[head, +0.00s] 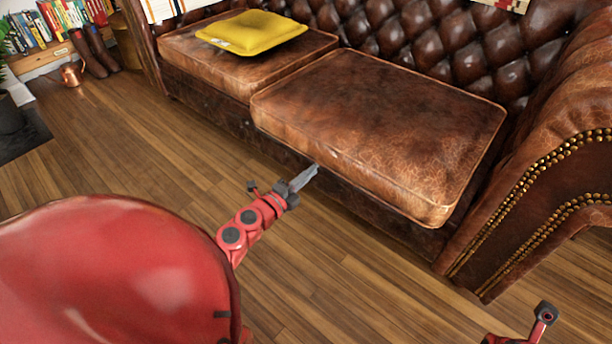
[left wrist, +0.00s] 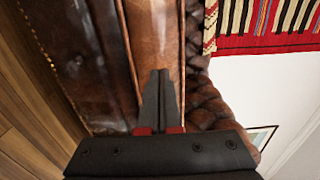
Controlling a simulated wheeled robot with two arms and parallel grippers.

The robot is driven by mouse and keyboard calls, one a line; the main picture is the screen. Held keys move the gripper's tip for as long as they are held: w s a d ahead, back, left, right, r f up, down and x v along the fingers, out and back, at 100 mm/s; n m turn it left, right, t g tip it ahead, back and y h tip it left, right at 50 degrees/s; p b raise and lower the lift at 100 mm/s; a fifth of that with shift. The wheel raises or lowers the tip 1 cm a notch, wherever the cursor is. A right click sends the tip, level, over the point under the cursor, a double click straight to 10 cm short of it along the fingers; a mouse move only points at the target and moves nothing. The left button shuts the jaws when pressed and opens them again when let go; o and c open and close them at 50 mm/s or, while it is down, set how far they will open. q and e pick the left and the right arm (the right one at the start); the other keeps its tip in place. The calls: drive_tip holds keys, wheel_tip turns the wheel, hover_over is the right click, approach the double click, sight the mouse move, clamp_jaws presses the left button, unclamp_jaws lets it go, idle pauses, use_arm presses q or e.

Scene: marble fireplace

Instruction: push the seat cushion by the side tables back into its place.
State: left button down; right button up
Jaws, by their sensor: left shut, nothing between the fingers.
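The brown leather seat cushion (head: 385,125) on the right half of the sofa juts forward past the sofa's front base. The left seat cushion (head: 235,68) sits farther back. My left gripper (head: 311,173) is shut and empty, its fingertips close to the front edge of the right cushion. In the left wrist view the shut fingers (left wrist: 161,75) point along brown leather, with the cushion (left wrist: 155,30) ahead of them; I cannot tell whether they touch it. My right gripper's fingers are out of view. No side tables show.
A yellow pillow (head: 252,32) lies on the left seat cushion. The studded sofa arm (head: 545,190) stands at the right. The wooden floor (head: 150,160) before the sofa is clear. Boots (head: 95,50), a copper can (head: 72,73) and a bookshelf (head: 35,60) are at the far left.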

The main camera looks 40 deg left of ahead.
sight(327, 158)
use_arm(q)
drive_tip(key=shift+w+d, duration=0.15)
drive_tip(key=shift+w, duration=1.8)
drive_tip(key=shift+w, duration=0.25)
drive_tip(key=shift+w, duration=0.4)
drive_tip(key=shift+w, duration=0.1)
drive_tip(key=shift+s, duration=1.7)
